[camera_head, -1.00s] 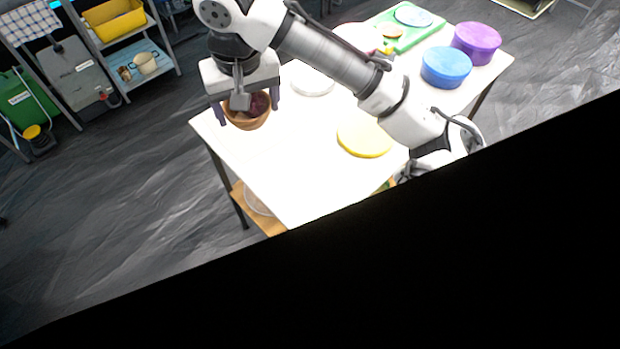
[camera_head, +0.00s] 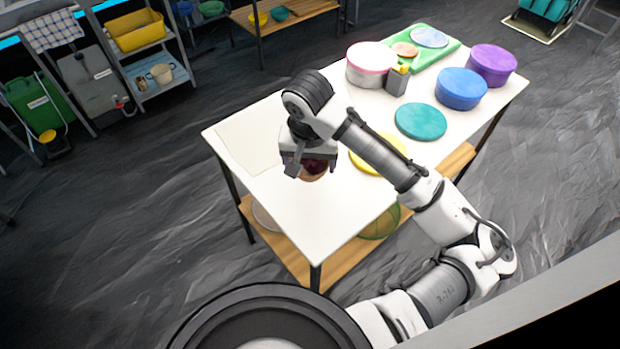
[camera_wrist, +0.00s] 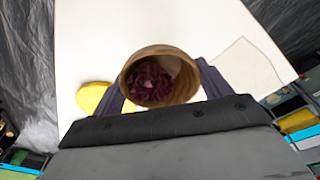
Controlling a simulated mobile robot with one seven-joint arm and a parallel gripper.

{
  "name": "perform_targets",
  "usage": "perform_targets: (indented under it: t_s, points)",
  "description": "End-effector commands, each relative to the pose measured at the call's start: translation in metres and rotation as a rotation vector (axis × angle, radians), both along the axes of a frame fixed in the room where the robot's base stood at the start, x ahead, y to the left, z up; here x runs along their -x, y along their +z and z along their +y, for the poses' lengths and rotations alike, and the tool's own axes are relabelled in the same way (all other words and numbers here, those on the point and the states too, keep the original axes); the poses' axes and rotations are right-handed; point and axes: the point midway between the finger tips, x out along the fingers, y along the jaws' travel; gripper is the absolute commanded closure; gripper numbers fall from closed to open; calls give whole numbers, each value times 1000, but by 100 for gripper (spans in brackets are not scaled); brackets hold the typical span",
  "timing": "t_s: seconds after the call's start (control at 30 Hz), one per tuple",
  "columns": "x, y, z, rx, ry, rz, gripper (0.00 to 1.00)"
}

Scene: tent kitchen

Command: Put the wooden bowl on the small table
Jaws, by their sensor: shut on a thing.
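The wooden bowl (camera_head: 313,175) is in my gripper (camera_head: 309,170), over the front left part of the white-topped table (camera_head: 320,218). The wrist view shows the bowl (camera_wrist: 187,72) between the two dark fingers of my gripper (camera_wrist: 162,86), which is shut on it. Dark red pieces lie inside the bowl. My gripper hides much of the bowl in the head view, and I cannot tell its height above the tabletop. A low wooden-topped table (camera_head: 300,14) stands at the back; I cannot tell which table is the small one.
A yellow lid (camera_head: 385,150), a teal lid (camera_head: 420,121), blue (camera_head: 461,88), purple (camera_head: 492,65) and pink-rimmed (camera_head: 371,64) round boxes, and a green board (camera_head: 437,54) occupy the tabletop. A pale square (camera_head: 248,148) lies at its left end. Shelves (camera_head: 150,70) stand at back left.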

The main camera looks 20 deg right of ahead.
Motion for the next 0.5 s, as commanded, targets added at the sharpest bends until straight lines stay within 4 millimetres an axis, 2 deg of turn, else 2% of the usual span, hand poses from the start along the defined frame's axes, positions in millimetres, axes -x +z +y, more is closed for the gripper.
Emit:
perform_targets:
  t_s: [0.1, 0.27, 0.5]
  points:
    - [0, -18, 0, -1, -1, 1, 48]
    - [0, -31, 0, 0, 0, 1, 48]
    - [0, -61, 0, 0, 0, 1, 48]
